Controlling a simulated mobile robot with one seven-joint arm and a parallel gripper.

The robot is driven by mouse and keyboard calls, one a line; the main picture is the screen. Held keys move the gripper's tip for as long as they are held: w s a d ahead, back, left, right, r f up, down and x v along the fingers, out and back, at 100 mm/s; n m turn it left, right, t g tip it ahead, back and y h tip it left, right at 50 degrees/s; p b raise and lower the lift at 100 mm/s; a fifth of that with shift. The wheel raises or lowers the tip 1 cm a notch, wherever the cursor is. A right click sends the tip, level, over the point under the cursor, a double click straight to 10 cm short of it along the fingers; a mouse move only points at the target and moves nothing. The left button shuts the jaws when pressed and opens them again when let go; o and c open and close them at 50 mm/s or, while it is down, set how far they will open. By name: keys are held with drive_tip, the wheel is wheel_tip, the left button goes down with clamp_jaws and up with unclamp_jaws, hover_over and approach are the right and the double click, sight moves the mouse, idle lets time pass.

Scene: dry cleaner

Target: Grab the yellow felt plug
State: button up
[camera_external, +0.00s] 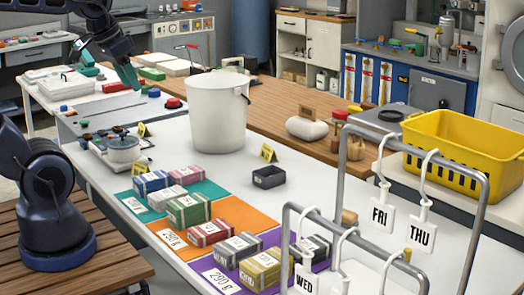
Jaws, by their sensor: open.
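My gripper (107,70) is at the upper left, with its teal fingers spread apart and nothing seen between them. It hangs above the far left part of the white table, over a grey panel (122,105) with small coloured pieces. I cannot make out the yellow felt plug for sure. A small yellow stub (407,255) shows by the metal rail at the lower right, far from my gripper, but it is too small to identify. The rail may hide part of it.
A white bucket (217,115) stands mid-table. Several labelled packs, such as a green one (188,210), lie on coloured mats in front. Metal rails with hanging tags (382,214) and a yellow basket (462,155) crowd the right.

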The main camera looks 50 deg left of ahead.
drive_tip(key=w+d+r+m, duration=0.1)
drive_tip(key=w+d+m, duration=0.15)
drive_tip(key=w, duration=0.45)
drive_tip(key=w+d+m, duration=0.1)
drive_tip(key=w+d, duration=0.3)
drive_tip(key=w, duration=0.3)
drive_tip(key=m+g+h, duration=0.3)
drive_tip(key=m+h, duration=0.1)
drive_tip(key=m, duration=0.5)
hover_over(407, 249)
drive_tip(key=s+a, duration=0.1)
drive_tip(key=a, duration=0.2)
wheel_tip(407, 249, down, 30)
drive_tip(key=r, duration=0.1)
drive_tip(key=x, duration=1)
drive_tip(key=shift+f, duration=0.45)
drive_tip(key=shift+a, duration=0.1)
clamp_jaws()
